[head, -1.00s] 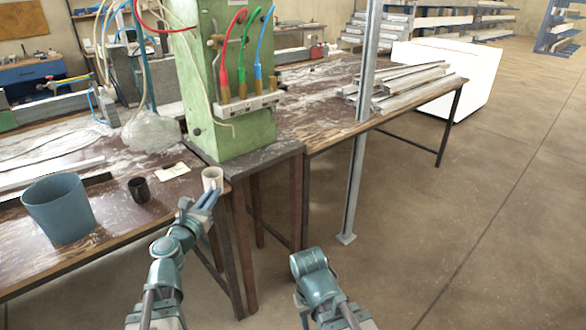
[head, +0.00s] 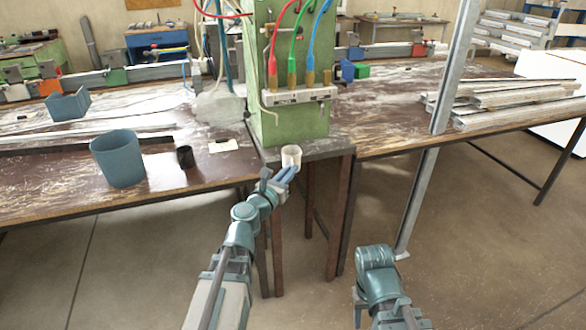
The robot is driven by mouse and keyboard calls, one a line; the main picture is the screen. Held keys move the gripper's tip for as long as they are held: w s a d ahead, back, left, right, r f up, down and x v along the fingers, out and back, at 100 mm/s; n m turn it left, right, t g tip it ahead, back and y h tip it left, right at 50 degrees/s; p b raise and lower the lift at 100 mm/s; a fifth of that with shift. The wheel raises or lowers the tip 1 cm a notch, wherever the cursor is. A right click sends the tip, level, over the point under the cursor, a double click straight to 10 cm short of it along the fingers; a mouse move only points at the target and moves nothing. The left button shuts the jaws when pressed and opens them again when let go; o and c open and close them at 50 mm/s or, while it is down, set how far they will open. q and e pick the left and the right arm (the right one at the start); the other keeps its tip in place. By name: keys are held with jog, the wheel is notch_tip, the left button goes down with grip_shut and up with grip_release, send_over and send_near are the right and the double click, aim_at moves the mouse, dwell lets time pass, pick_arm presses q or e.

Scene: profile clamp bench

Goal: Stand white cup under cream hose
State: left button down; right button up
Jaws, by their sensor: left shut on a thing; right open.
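The white cup (head: 291,155) is upright at the front edge of the dark plate (head: 326,148) under the green machine. My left gripper (head: 289,171) is shut on it from the front. I cannot tell whether the cup touches the plate. The cup is below and a little right of that end, nearer to me. My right arm shows at the lower right, but its fingers are not in view.
Red, green and blue hoses (head: 314,38) run into brass fittings on the green machine (head: 290,123). A black cup (head: 185,157) and a blue-grey bucket (head: 118,160) stand on the left bench. A steel post (head: 438,110) rises at the right, near metal profiles (head: 500,100).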

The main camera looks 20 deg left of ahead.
pick_arm(q)
jog(key=w+a+f+b, duration=0.2)
jog(key=w+a, duration=0.6)
jog(key=w, duration=0.4)
jog(key=shift+w+a+f, duration=0.15)
jog(key=shift+a, duration=0.05)
dwell(1.0)
jog(key=shift+a, duration=0.2)
dwell(0.6)
jog(key=shift+f+b, duration=0.35)
jog(key=shift+b, duration=0.2)
dwell(0.4)
jog(key=c, duration=0.9)
grip_release()
jog(key=shift+s, duration=0.25)
